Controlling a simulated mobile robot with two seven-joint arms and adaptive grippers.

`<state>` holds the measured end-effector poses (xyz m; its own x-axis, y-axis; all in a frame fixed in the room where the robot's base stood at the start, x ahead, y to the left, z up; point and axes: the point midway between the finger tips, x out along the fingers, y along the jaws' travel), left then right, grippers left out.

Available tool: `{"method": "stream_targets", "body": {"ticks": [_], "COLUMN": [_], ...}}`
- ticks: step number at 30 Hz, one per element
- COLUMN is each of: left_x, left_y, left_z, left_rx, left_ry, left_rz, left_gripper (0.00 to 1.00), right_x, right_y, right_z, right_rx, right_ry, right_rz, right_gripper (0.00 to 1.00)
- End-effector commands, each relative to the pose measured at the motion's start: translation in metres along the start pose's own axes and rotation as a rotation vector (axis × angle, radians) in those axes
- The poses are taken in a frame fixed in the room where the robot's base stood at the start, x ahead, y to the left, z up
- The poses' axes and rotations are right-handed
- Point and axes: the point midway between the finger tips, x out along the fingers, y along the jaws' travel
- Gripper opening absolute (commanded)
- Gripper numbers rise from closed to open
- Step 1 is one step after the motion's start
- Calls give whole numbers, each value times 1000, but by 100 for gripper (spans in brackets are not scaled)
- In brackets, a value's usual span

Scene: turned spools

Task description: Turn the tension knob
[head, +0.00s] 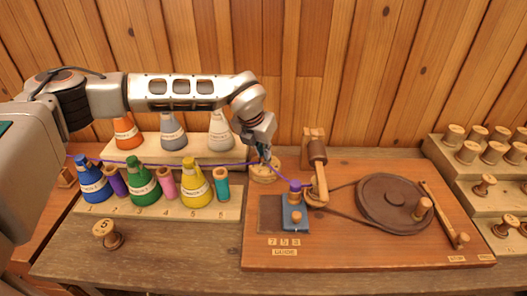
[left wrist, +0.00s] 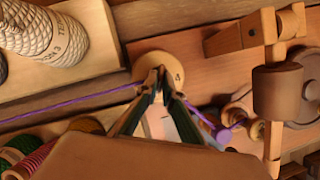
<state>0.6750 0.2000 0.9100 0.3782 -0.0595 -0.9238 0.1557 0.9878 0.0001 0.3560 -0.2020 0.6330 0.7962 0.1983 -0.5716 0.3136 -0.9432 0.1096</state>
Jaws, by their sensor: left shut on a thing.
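The tension knob (head: 265,174) is a round pale wooden piece at the back left of the winding board (head: 400,250). It also shows in the left wrist view (left wrist: 180,66), with a dark mark on its face. My left gripper (head: 264,156) reaches down to it from above. In the left wrist view its fingers (left wrist: 162,76) come together over the disc, shut on the knob; they hide its middle. A purple thread (head: 140,162) runs from the left past the gripper to a purple bobbin (head: 294,185) on a blue block. My right gripper is in neither view.
Thread cones, such as the yellow one (head: 196,190), and small spools stand left on a rack. A brown wheel (head: 396,203) with a crank and a wooden post (head: 318,165) stand right of the knob. Stepped shelves (head: 480,175) hold wooden knobs at far right.

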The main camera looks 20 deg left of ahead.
Motion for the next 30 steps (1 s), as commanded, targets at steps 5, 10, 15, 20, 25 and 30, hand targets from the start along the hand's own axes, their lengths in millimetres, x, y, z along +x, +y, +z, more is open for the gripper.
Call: {"method": "stream_targets", "body": {"ticks": [5, 10, 15, 20, 25, 30], "left_x": [0, 0, 0, 0, 0, 1], "left_y": [0, -1, -3, -5, -6, -7], "left_z": [0, 0, 0, 0, 2, 2], "left_rx": [-18, -79, -188, -319, -461, -587], "left_ry": [0, 0, 0, 1, -1, 0], "left_rz": [7, 32, 78, 132, 191, 243], "left_gripper": [0, 0, 0, 0, 0, 0], "right_x": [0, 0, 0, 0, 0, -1], "right_y": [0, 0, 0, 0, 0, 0], "right_z": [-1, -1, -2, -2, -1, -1], "right_rx": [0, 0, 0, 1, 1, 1], "right_ry": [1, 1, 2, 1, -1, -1], "right_rz": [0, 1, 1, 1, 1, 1], "right_gripper": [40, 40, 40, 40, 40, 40]}}
